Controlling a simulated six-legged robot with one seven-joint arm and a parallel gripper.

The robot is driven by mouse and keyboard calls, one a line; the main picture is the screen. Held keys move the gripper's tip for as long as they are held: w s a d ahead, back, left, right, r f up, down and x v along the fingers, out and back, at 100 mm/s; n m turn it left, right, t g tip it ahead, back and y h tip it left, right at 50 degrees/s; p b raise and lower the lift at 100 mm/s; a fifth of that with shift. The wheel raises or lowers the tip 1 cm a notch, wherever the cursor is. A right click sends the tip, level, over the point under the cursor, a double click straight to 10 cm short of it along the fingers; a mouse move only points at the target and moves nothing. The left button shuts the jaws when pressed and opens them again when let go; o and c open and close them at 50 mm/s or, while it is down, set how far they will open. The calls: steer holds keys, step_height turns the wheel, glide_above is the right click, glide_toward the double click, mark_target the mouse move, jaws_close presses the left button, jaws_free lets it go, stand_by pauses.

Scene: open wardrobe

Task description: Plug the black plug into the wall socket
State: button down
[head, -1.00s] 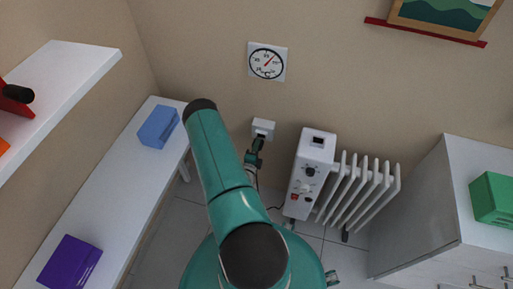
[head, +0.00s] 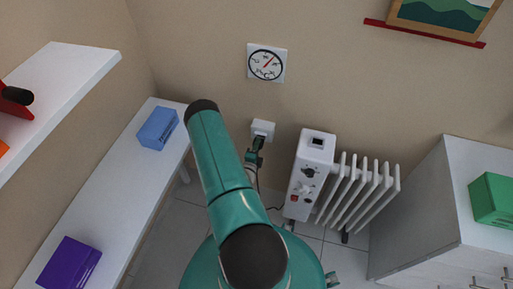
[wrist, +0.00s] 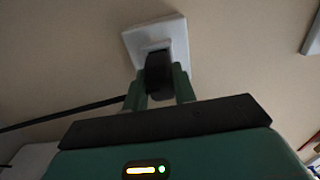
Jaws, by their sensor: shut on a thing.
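The white wall socket (head: 263,128) is on the beige wall, left of the heater. It also shows in the wrist view (wrist: 172,36), at the top middle. The black plug (wrist: 158,72) is between the green fingers of my gripper (wrist: 160,88), which is shut on it. The plug's front end is at the socket's face; whether its pins are in cannot be told. In the head view my gripper (head: 256,148) is just below the socket. A black cord (wrist: 70,116) runs off to the left in the wrist view.
A white oil heater (head: 312,180) stands right of the socket. A white bench (head: 110,205) with a blue box (head: 158,128) and a purple box (head: 69,264) is on the left. A white cabinet (head: 430,215) with a green box (head: 495,198) is on the right.

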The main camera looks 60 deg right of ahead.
steer(key=shift+w+d, duration=0.1)
steer(key=shift+d, duration=0.5)
steer(key=c, duration=1.1)
jaws_free()
steer(key=shift+o, duration=0.2)
steer(key=shift+a, duration=0.1)
steer(key=s+a, duration=0.2)
steer(key=a, duration=1.1)
steer(key=shift+a, duration=0.2)
steer(key=shift+s, duration=0.15)
